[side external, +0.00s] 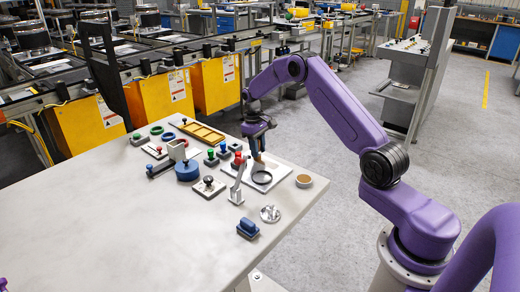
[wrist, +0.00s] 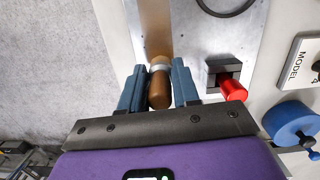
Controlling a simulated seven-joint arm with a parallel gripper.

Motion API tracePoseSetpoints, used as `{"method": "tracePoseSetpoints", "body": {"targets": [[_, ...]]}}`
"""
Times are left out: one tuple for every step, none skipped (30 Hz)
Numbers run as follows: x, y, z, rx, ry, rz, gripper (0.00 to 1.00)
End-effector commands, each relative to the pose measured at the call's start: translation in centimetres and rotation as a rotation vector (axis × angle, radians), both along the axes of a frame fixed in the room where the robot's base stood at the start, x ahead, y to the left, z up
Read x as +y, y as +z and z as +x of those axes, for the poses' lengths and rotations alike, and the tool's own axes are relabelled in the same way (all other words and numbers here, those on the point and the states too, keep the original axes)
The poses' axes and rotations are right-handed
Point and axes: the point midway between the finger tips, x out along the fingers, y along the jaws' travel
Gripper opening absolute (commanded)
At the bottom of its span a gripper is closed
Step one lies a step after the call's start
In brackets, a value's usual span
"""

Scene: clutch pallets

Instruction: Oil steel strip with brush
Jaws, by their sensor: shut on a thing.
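My gripper (side external: 259,142) is over the far right part of the table, pointing down. In the wrist view its blue fingers (wrist: 158,84) are shut on the brown handle of the brush (wrist: 159,92). The brush has a pale metal collar, and its broad tan end reaches away from the fingers. In the side view the brush (side external: 258,157) shows as a small brown piece below the fingers, over a white plate (side external: 275,166). I cannot tell whether it touches the plate. I cannot single out the steel strip with certainty.
A black ring (side external: 262,178) lies on the plate. A small bowl (side external: 305,181) with brown contents stands right of it. A grey upright piece (side external: 240,178) stands in front. A red-topped block (wrist: 231,88) is close beside the right finger. The table's near left is clear.

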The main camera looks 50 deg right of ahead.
Motion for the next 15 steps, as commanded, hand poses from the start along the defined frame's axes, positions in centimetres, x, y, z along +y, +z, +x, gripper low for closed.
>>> {"method": "tracePoseSetpoints", "body": {"targets": [[0.1,-0.1,0.2,0.000,0.001,0.000,0.00],[0.1,-0.1,0.3,-0.001,0.001,0.000,0.00],[0.1,0.0,0.4,-0.001,0.001,0.000,0.00],[0.1,0.0,0.5,0.000,0.001,0.001,0.00],[0.1,0.0,0.6,0.001,0.001,0.001,0.00],[0.1,0.1,0.8,0.000,0.001,0.001,0.00],[0.1,0.1,0.9,0.000,0.001,0.000,0.00],[0.1,0.1,1.0,0.000,0.001,0.000,0.00],[0.1,0.1,1.1,0.000,0.001,0.000,0.00],[0.0,0.2,1.3,-0.001,0.000,0.000,0.00],[0.0,0.2,1.3,0.000,0.000,0.000,0.00],[0.0,0.2,1.3,0.001,0.000,0.001,0.00],[0.0,0.2,1.2,0.001,0.000,0.001,0.00],[0.0,0.2,1.1,0.001,0.000,0.001,0.00],[0.0,0.2,0.9,0.001,0.000,0.001,0.00]]}}
